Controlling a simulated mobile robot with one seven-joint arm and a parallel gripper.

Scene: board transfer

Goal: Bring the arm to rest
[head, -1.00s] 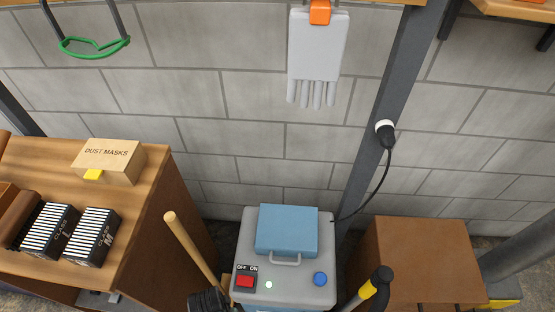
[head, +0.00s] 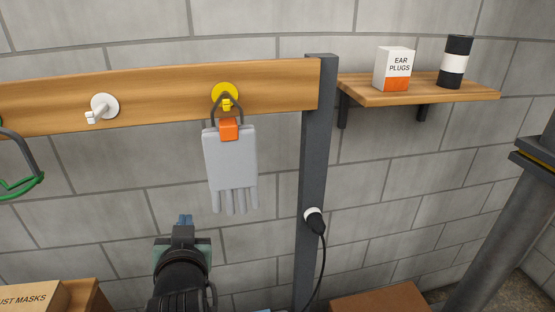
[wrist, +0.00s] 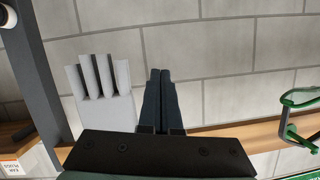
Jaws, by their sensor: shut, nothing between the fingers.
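My gripper (head: 185,219) is in the lower middle of the head view, pointing at the wall, with its fingers together and nothing between them. In the wrist view its two dark fingers (wrist: 162,100) lie side by side. Grey gloves (head: 231,170) in an orange clip (head: 228,129) hang from a yellow hook (head: 225,96) on a wooden board (head: 160,90). The gloves also show in the wrist view (wrist: 110,95), just left of the fingers. In the head view my gripper is below and left of the gloves, apart from them in the picture.
A white hook (head: 103,107) is empty. Green-rimmed goggles (head: 18,185) hang at the left edge. A shelf (head: 420,92) holds ear plugs (head: 394,69) and a dark canister (head: 455,62). A post (head: 315,150) carries a plugged cable (head: 322,255). A dust mask box (head: 32,297) is lower left.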

